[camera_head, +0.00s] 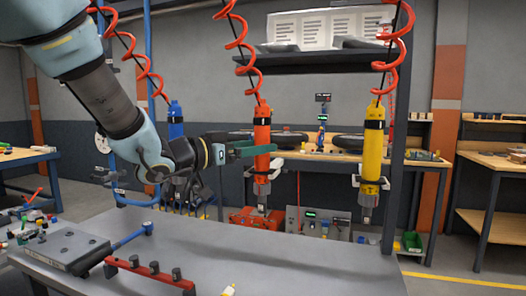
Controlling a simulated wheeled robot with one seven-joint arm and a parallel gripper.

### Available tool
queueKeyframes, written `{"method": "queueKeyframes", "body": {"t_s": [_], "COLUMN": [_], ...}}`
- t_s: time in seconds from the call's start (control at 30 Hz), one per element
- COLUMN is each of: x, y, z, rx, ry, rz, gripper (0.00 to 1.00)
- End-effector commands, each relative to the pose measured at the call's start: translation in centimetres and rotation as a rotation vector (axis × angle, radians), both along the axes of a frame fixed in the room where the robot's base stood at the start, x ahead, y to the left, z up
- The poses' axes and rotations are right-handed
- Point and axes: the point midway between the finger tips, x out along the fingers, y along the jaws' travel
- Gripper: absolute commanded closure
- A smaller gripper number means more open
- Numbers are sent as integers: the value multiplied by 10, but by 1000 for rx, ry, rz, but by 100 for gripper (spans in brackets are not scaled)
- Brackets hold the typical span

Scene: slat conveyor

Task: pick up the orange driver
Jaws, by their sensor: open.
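The orange driver (262,132) hangs upright from a red coiled hose, with its metal nose (262,188) pointing down. My gripper (263,149) reaches in from the left at the height of the driver's lower orange body. Its green jaws are open, and one passes across the front of the driver. The other jaw is mostly hidden, so I cannot tell whether the driver is fully between them or touched.
A yellow driver (373,140) hangs to the right and a blue driver (175,128) to the left. The grey table (230,262) below holds a red bar with knobs (150,273), a grey block (66,250) and a blue-handled tool (132,236). A dark upright post (394,160) stands right.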

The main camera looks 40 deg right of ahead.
Motion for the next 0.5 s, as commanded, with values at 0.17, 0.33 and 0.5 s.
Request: {"method": "queueKeyframes", "body": {"t_s": [0.17,0.33,0.5], "x": [-5,-5,-5], "y": [-24,-45,-50], "z": [2,0,-1], "rx": [0,0,0], "ry": [4,1,1], "rz": [-4,-1,1], "gripper": [20,20,20]}}
